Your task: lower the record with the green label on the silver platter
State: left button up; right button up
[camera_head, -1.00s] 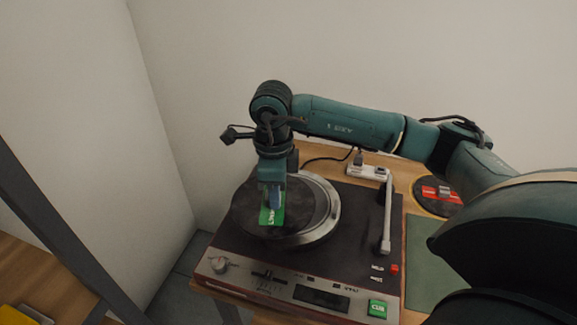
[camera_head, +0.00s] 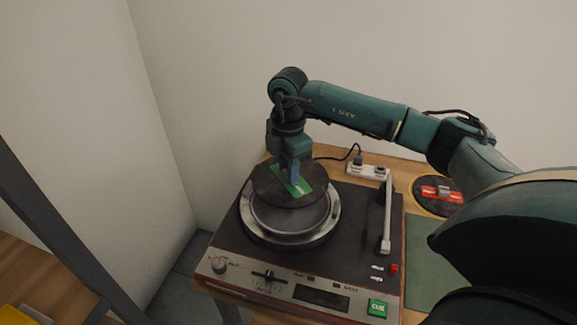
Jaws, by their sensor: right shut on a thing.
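The record with the green label (camera_head: 270,185) is a black disc held above the turntable. Its green label (camera_head: 283,180) shows beside my gripper. My right gripper (camera_head: 294,181) is shut on the record near its middle; the fingertips are partly hidden. The silver platter (camera_head: 262,232) lies below on the turntable (camera_head: 355,225), its front rim and dark top in view. The record covers the platter's back part, set toward the back of its centre. How high the record is above it is hard to tell. My left gripper is not in view.
The tonearm (camera_head: 387,215) stands along the turntable's right side. A power strip (camera_head: 367,171) with a plug lies behind. Another record with a red label (camera_head: 437,193) lies at the right, with a green mat (camera_head: 430,265) in front. Walls stand behind and at left.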

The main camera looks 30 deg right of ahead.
aim_at(288, 184)
jog(key=shift+f+m, duration=0.2)
jog(key=shift+m, duration=0.1)
jog(key=shift+f+b, duration=0.5)
jog(key=shift+b, duration=0.05)
notch_tip(288, 184, down, 2)
jog(key=shift+f+b, duration=0.15)
jog(key=shift+b, duration=0.7)
jog(key=shift+f+b, duration=0.55)
jog(key=shift+f, duration=0.15)
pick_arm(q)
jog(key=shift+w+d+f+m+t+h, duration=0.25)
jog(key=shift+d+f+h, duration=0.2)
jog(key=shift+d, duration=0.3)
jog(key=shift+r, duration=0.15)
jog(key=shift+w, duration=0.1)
pick_arm(e)
jog(key=shift+f, duration=0.1)
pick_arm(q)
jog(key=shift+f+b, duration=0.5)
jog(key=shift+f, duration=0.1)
pick_arm(e)
jog(key=shift+f, duration=1)
